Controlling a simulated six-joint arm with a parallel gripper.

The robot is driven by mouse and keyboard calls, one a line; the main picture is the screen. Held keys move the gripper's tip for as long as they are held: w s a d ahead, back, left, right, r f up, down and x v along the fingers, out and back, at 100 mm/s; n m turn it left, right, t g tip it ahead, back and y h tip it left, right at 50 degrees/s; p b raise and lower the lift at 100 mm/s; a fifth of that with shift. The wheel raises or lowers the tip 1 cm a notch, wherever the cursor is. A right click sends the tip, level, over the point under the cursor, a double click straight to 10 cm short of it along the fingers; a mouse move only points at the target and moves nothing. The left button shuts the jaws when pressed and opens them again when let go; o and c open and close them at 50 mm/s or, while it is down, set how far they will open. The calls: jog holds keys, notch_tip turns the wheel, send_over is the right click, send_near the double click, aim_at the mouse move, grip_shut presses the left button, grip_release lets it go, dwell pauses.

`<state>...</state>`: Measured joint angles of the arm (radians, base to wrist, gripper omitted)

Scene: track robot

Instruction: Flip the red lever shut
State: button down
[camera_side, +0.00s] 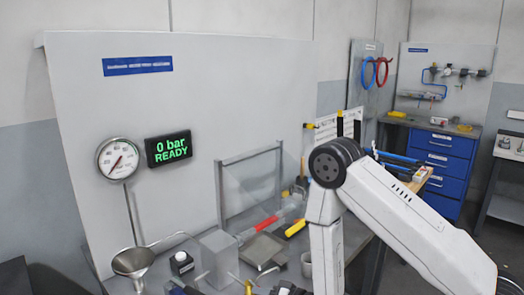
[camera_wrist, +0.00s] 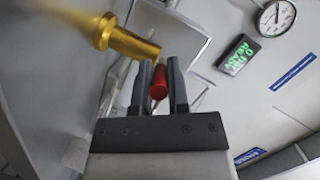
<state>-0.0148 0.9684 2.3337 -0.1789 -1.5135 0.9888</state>
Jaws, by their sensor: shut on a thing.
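In the wrist view, the red lever (camera_wrist: 158,82) shows as a short red grip, seen nearly end-on. It lies between the two dark fingers of my gripper (camera_wrist: 159,72). The fingers are shut on it, one on each side. Where the lever joins its mount is hidden behind the grip and the fingers. In the side view my gripper is not visible, below the lower edge or behind my arm. A red handle (camera_side: 267,222) shows on the bench there; I cannot tell whether it is the lever.
A brass rod with a collar (camera_wrist: 128,42) is close to the fingers in the wrist view. The display (camera_side: 169,147) reads 0 bar READY beside a round gauge (camera_side: 117,158). A funnel (camera_side: 133,262), a grey block (camera_side: 220,258) and a yellow handle (camera_side: 295,228) crowd the bench.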

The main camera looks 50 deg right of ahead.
jog(key=shift+d+n+g+y, duration=0.3)
jog(key=shift+d+n+y, duration=0.15)
jog(key=shift+n+y, duration=0.4)
jog(key=shift+y, duration=0.35)
jog(key=c, duration=0.6)
grip_release()
jog(key=shift+s, duration=0.1)
jog(key=shift+v, duration=3.85)
jog(key=shift+r, duration=0.1)
